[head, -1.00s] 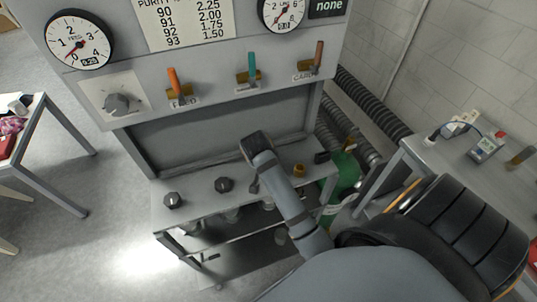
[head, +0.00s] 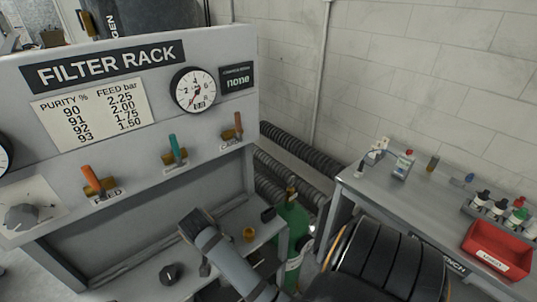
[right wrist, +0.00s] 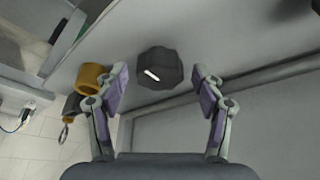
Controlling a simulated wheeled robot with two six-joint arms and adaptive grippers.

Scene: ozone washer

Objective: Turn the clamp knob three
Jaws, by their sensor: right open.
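A dark fluted clamp knob (right wrist: 160,68) with a white mark on its face sits on the grey shelf, between the fingertips of my right gripper (right wrist: 159,72) in the right wrist view. The gripper is open, with gaps on both sides of the knob. My left gripper is not in view.
A brass fitting (right wrist: 91,79) is near the knob; it also shows in the head view (head: 249,234). The filter rack panel (head: 110,65) with levers and gauge rises behind the shelf. A green cylinder (head: 293,222) and a bench (head: 400,200) with a red tray (head: 497,252) are right.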

